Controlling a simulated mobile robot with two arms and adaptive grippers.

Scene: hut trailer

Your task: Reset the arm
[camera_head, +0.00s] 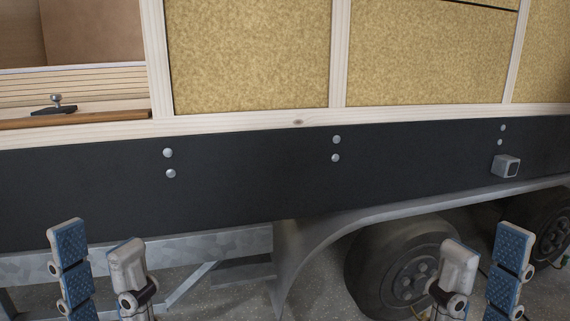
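My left gripper (98,254) shows at the lower left of the head view. Its two fingers, with blue textured pads, stand upright and wide apart, with nothing between them. My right gripper (483,258) shows at the lower right in the same pose, open and empty. Both grippers are in front of the trailer's lower side and appear to touch nothing. The rest of both arms is below the picture edge.
A hut trailer fills the view, with a black side beam (250,180) and insulation panels (250,55) in wooden framing. A small grey box (506,166) sticks out from the beam. A wheel (400,270) stands under a grey fender. A dark metal fitting (55,106) lies on the left ledge.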

